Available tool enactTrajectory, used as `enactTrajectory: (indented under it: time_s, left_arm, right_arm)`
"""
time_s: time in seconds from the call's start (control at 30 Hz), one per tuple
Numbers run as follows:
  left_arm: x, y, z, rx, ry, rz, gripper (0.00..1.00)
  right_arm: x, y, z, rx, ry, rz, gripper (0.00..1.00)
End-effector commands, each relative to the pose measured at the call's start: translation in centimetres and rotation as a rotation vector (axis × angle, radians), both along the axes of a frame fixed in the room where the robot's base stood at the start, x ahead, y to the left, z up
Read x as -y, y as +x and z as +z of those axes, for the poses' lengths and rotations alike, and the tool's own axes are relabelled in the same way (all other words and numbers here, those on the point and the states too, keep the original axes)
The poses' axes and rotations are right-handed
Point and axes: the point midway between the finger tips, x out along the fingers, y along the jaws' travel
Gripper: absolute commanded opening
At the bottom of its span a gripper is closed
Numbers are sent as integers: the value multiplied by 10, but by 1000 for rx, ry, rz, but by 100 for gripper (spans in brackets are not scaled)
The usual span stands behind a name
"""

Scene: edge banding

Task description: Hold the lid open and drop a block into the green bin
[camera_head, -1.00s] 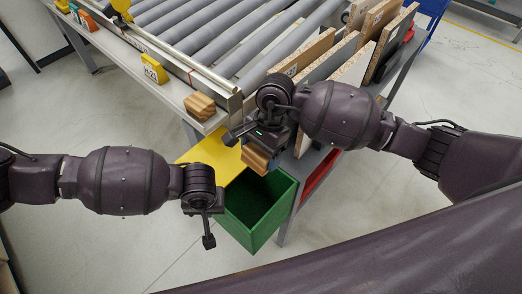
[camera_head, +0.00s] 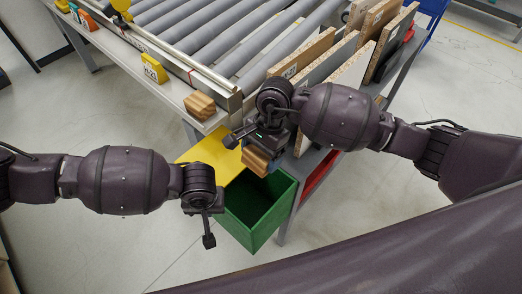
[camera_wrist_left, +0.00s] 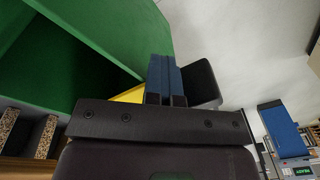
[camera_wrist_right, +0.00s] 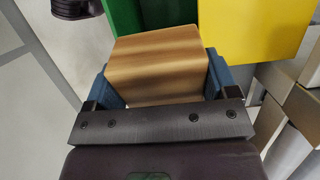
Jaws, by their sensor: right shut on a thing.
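The green bin (camera_head: 265,232) stands open-topped below the table edge, with the yellow lid (camera_head: 205,150) at its far left side. My right gripper (camera_head: 262,152) is shut on a wooden block (camera_head: 256,160) over the bin's far edge. The block also shows between the blue fingers in the right wrist view (camera_wrist_right: 155,65). My left gripper (camera_head: 204,208) is at the bin's left side. In the left wrist view its blue fingers (camera_wrist_left: 164,80) are together, beside the green wall, with a bit of yellow behind. Any contact with the lid is unclear.
Another wooden block (camera_head: 200,106) lies on the table edge near the roller conveyor (camera_head: 215,45). Several boards (camera_head: 345,68) stand on the right of the conveyor. A red bin (camera_head: 318,176) is right of the green bin. The floor in front is clear.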

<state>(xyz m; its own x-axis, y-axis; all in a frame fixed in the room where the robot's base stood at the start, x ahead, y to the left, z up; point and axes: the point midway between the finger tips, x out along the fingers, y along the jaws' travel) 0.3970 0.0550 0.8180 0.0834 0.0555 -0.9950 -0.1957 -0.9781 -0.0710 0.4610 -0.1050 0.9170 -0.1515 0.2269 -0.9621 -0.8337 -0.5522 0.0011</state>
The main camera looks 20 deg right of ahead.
Motion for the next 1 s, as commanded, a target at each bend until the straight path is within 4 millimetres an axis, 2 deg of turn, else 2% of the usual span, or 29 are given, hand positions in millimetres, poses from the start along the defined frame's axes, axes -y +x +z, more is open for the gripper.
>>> enactTrajectory:
  time_s: [0.6,0.87,0.9,1.0]
  left_arm:
    - [-1,2,0,4,3,2,0]
    - [-1,2,0,3,3,2,0]
    - [-1,2,0,3,3,2,0]
    - [-1,2,0,3,3,2,0]
  right_arm:
    - [0,0,-24,1,1,0,53]
    - [0,0,-25,2,1,-1,53]
    - [0,0,-25,2,1,-1,86]
    - [0,0,-25,1,1,0,100]
